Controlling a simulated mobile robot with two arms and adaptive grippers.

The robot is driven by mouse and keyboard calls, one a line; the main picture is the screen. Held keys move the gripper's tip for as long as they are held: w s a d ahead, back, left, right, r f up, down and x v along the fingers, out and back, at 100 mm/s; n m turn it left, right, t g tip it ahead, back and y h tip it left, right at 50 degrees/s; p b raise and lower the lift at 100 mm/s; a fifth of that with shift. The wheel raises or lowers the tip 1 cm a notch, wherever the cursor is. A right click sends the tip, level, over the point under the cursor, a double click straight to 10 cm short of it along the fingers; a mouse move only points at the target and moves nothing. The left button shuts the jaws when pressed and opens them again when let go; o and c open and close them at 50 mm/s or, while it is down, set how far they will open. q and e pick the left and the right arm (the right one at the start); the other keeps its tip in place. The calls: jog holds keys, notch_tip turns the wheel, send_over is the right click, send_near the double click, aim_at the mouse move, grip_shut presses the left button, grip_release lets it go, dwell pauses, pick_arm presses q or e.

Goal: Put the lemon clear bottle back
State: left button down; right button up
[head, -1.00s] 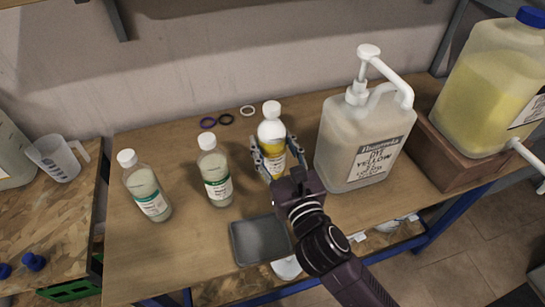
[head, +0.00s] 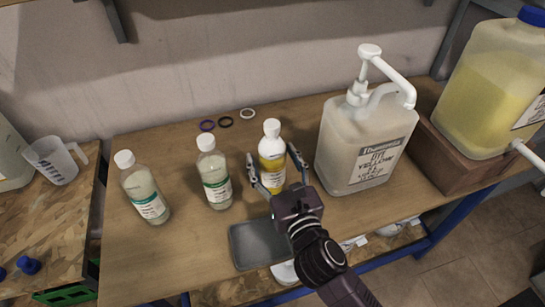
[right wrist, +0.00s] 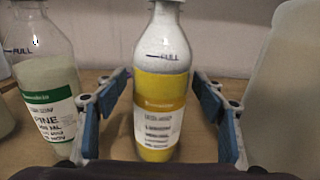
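The lemon clear bottle (head: 271,156), clear with yellow liquid and a white cap, stands upright on the wooden table. It also shows in the right wrist view (right wrist: 161,90), with a yellow label band and a "FULL" mark. My right gripper (head: 277,170) is open, its fingers on either side of the bottle with gaps to both sides. In the right wrist view the gripper's blue pads (right wrist: 161,108) stand apart from the bottle. My left gripper is not in view.
Two green-labelled bottles, one near (head: 214,172) and one further left (head: 143,187), stand left. A large pump jug (head: 350,140) stands close right. A grey tray (head: 236,262) lies in front.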

jog(key=shift+s+r, duration=0.1)
jog(key=shift+r, duration=0.05)
jog(key=b+v, duration=0.1)
jog(key=v, duration=1.1)
